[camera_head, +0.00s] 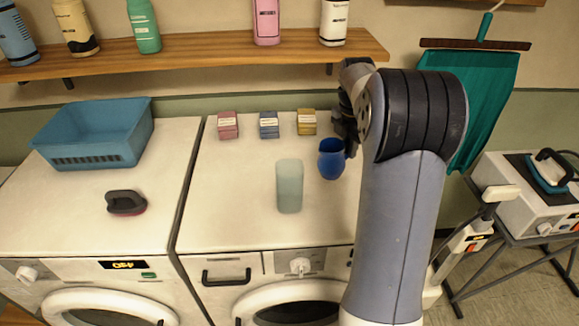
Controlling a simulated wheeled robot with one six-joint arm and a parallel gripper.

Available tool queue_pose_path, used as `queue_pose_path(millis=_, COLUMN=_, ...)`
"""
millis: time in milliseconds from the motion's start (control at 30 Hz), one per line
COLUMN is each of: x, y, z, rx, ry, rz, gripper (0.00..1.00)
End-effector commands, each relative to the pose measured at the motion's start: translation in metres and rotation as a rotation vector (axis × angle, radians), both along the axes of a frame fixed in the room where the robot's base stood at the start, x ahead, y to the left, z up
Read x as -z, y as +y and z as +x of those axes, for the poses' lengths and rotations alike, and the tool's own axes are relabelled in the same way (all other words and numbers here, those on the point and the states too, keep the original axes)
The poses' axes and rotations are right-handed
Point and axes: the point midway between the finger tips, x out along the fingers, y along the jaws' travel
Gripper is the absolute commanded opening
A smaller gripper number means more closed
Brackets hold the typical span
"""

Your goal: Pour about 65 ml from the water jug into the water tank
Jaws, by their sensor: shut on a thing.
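A blue jug (331,161), which I take as the water jug, is just left of my arm over the right-hand machine's top. It looks about upright; I cannot tell whether it touches the top. My gripper (347,128) is shut on the jug from its right side, with its fingers partly hidden by my own arm. A pale, translucent, tall container (289,187), which I take as the water tank, stands upright on the same white top, left of and nearer than the jug, with a gap between them. The water in either is not discernible.
Three small boxes, pink (228,125), blue (269,125) and yellow (307,122), stand behind the tank. A blue basket (98,135) and a dark brush (126,202) are on the left machine. A wooden shelf (190,50) with bottles hangs above. The top left of the tank is clear.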

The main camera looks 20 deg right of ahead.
Motion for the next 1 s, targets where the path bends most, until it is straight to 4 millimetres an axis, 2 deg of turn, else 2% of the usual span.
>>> queue_pose_path(millis=433, x=-0.029, y=0.024, z=-0.006, rx=-0.006, ry=-0.077, rz=-0.263, gripper=0.0)
queue_pose_path(millis=667, x=-0.059, y=0.04, z=-0.01, rx=-0.005, ry=-0.119, rz=-0.406, gripper=0.0)
queue_pose_path(millis=1000, x=-0.08, y=0.061, z=-0.016, rx=-0.005, ry=-0.176, rz=-0.62, gripper=0.0)
